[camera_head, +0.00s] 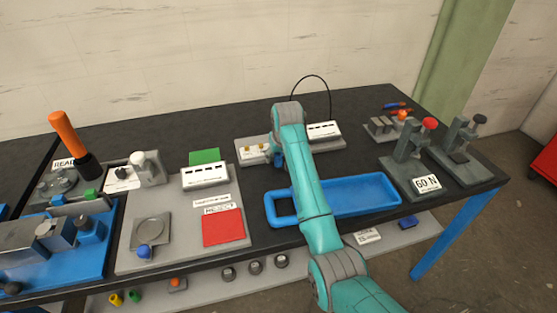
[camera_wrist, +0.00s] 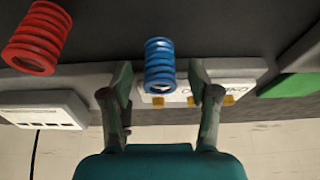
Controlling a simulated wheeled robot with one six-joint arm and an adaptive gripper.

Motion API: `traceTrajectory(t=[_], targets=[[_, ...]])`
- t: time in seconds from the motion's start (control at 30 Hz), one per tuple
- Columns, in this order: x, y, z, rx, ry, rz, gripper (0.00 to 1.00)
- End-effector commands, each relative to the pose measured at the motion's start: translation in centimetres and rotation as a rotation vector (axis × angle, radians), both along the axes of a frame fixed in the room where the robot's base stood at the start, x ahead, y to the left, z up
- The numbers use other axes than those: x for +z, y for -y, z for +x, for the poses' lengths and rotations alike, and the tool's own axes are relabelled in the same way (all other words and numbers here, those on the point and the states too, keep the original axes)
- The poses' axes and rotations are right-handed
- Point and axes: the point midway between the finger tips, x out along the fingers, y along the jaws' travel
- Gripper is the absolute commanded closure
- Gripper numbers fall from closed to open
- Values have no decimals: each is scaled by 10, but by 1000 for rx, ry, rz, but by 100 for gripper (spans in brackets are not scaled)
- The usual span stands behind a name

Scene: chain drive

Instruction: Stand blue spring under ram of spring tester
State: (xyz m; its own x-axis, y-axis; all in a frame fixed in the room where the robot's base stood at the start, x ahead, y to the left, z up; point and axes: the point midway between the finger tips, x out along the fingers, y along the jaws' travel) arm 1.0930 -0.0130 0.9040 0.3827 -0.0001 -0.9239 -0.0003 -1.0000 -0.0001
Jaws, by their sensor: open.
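The blue spring (camera_wrist: 160,66) is between the two fingers of my gripper (camera_wrist: 160,80) in the wrist view. The gripper is open, with a gap on each side of the spring. In the head view my arm hides most of the gripper and the spring. Two grey presses stand at the right end of the bench. One has a red knob and a 60 N sign (camera_head: 426,184), and its frame (camera_head: 405,165) looks like the spring tester. The other press (camera_head: 462,155) has a dark knob. I cannot make out a spring under either ram.
A red spring (camera_wrist: 37,38) is beside the blue one. A blue tray (camera_head: 345,197) lies between my arm and the presses. A white box (camera_head: 323,130) with a cable stands behind. A red pad (camera_head: 223,228) and a fixture board (camera_head: 180,262) are at left.

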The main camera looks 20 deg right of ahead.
Motion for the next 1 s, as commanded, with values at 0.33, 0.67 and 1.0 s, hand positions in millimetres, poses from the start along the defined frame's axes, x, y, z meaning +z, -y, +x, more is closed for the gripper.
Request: traceTrajectory(t=[0.33,0.67,1.0], targets=[[0,0,0,0,0,0,79],[0,0,0,0,0,0,100],[40,0,1,0,4,0,100]])
